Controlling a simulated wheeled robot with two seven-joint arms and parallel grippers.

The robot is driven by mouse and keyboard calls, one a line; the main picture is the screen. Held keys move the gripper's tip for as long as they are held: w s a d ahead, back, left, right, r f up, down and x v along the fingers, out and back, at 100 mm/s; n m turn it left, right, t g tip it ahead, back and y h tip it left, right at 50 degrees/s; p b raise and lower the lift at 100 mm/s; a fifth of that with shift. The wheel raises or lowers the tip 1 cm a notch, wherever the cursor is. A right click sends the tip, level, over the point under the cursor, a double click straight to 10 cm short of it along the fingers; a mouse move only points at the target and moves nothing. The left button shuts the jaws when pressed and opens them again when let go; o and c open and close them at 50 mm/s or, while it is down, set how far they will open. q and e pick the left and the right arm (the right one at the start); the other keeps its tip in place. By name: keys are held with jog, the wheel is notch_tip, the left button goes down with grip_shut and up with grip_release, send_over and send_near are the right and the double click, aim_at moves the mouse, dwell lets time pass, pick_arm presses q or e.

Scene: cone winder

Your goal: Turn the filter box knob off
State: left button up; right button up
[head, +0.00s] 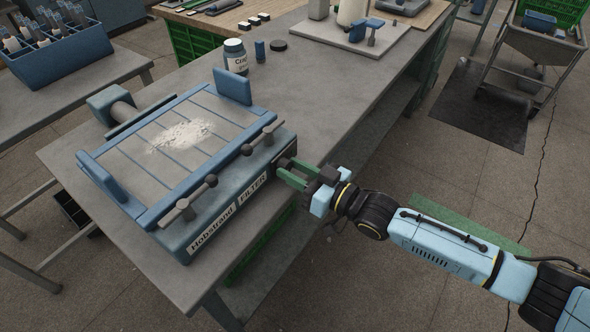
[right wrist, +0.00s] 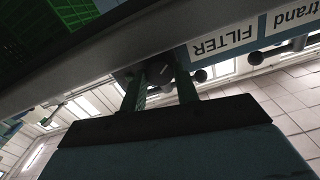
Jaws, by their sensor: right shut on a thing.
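My left gripper is not in view.
Two small handles (head: 263,138) stick out along the box's front upper edge. A labelled jar (head: 235,57) and a black lid (head: 278,45) stand behind it on the table (head: 330,85). A blue rack of tubes (head: 60,62) is at the left.

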jog(key=shift+n, duration=0.3)
jog(key=shift+n+p, duration=0.35)
jog(key=shift+n, duration=0.25)
jog(key=n+p, duration=0.1)
jog(key=n, duration=0.5)
jog(key=shift+p, duration=0.35)
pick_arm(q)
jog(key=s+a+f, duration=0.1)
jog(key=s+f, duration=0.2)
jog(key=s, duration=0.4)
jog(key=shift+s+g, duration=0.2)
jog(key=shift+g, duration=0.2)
pick_arm(e)
jog(key=shift+n, duration=1.5)
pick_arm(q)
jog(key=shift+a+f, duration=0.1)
pick_arm(e)
jog(key=o, duration=1)
jog(key=shift+s, duration=0.1)
jog(key=shift+c, duration=0.2)
jog(key=shift+f, duration=0.1)
